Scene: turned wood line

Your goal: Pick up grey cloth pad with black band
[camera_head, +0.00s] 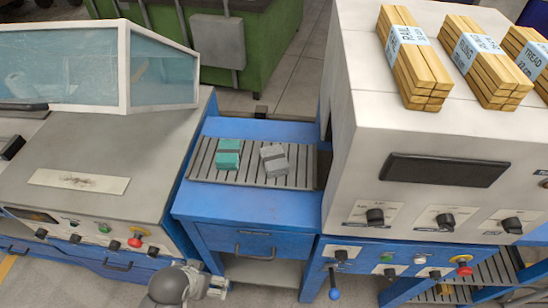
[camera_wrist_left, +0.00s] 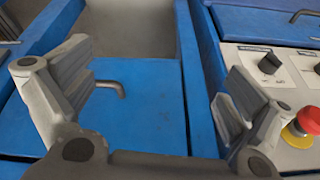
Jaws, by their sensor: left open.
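The grey cloth pad (camera_head: 275,159) lies on the right half of the slatted rack on the blue cabinet. A darker band crosses its middle. A teal pad (camera_head: 229,155) with a dark band lies left of it, a small gap apart. My left gripper (camera_wrist_left: 155,85) is open and empty in the left wrist view, above blue surfaces with a dark handle. In the head view my left wrist (camera_head: 190,284) shows at the bottom edge, below and in front of the cabinet, well short of the pads. The pads are not in the left wrist view. My right gripper is not seen.
The slatted rack (camera_head: 200,170) sits between the hooded machine (camera_head: 110,190) on the left and the tall white machine (camera_head: 355,130) on the right. Banded wood bundles (camera_head: 415,65) lie on the white machine. The blue top (camera_head: 245,205) before the rack is clear.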

